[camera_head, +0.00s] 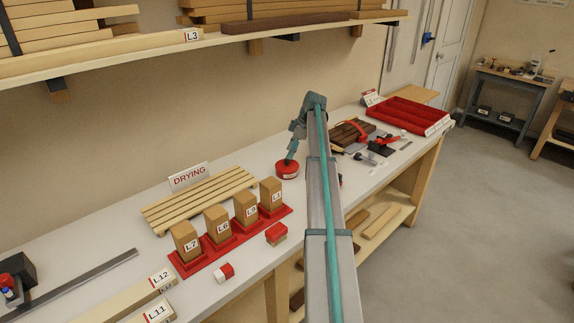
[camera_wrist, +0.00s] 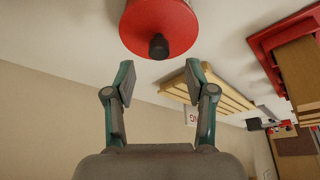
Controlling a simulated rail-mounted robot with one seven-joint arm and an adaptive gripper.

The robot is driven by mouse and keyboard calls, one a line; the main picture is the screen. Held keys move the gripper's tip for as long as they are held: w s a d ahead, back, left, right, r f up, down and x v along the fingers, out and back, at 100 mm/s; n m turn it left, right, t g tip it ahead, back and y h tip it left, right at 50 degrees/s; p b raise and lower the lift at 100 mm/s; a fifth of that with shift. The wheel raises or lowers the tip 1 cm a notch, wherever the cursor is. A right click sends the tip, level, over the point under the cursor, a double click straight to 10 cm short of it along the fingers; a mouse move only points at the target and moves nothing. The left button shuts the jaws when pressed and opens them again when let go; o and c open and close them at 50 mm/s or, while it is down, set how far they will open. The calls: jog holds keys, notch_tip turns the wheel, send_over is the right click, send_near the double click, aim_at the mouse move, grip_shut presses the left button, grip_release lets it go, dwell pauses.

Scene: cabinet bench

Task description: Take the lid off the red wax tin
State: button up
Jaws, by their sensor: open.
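The red wax tin (camera_head: 287,172) stands on the white bench, behind and to the right of the row of wooden blocks. In the wrist view its round red lid (camera_wrist: 140,25) is at the top, partly cut off by the picture edge, with a dark knob (camera_wrist: 158,47) on it. The lid appears to be on the tin. My gripper (camera_head: 291,157) is just above the tin. In the wrist view my gripper (camera_wrist: 160,80) is open and empty, its fingers spread to either side of the knob's line and apart from it.
Wooden blocks stand on red bases (camera_head: 222,244) in front of a slatted drying rack (camera_head: 200,198). A red tray (camera_head: 408,116) and a dark slatted wooden piece (camera_head: 350,132) lie farther right. A loaded shelf (camera_head: 150,50) hangs above the bench.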

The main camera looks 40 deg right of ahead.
aim_at(287, 163)
jog(key=shift+p+x, duration=1)
jog(key=shift+x, duration=1.6)
jog(key=shift+s+d, duration=0.1)
jog(key=shift+d, duration=0.1)
grip_shut()
